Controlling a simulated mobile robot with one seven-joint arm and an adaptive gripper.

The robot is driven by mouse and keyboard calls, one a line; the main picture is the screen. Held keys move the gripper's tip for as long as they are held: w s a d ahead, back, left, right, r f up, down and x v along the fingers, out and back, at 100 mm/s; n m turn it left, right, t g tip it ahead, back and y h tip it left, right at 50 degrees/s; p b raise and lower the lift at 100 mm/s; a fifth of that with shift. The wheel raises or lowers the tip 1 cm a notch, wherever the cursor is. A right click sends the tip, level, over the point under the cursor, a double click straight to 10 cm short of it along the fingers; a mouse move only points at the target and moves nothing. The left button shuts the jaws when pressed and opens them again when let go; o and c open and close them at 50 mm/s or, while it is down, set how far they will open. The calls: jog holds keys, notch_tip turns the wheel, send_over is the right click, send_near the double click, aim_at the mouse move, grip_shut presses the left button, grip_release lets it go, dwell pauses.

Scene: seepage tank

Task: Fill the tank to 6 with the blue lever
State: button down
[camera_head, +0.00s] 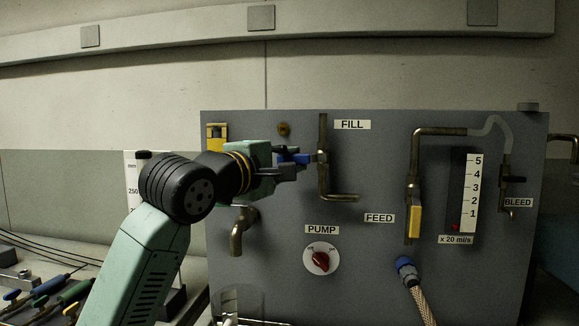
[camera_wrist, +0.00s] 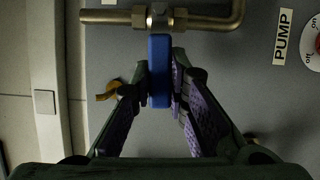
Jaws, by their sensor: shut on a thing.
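The blue lever (camera_head: 301,158) sits on the brass pipe (camera_head: 323,179) under the FILL label (camera_head: 352,125). The lever points sideways, crosswise to the pipe. My gripper (camera_head: 290,164) is at the lever from the left. In the wrist view my gripper (camera_wrist: 161,86) has its purple-padded fingers on both sides of the blue lever (camera_wrist: 159,60), shut on it. The tank itself is not clearly seen. A white strip marked mm and 250 (camera_head: 132,183) stands at the left, partly hidden behind my arm.
The grey panel also bears a yellow FEED lever (camera_head: 414,221), a red PUMP knob (camera_head: 320,261), a spout (camera_head: 240,233) and a BLEED valve (camera_head: 513,180). The flow scale (camera_head: 470,190) has its red float near the bottom. A braided hose (camera_head: 422,303) hangs in front.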

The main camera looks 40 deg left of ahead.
jog(key=shift+r+m, duration=0.35)
jog(key=shift+m, duration=0.05)
jog(key=c, duration=1.5)
grip_release()
jog(key=shift+c, duration=0.2)
jog(key=shift+f, duration=0.1)
jog(key=shift+s, duration=0.15)
jog(key=s+d, duration=0.2)
jog(key=s, duration=0.9)
jog(key=shift+s, duration=0.3)
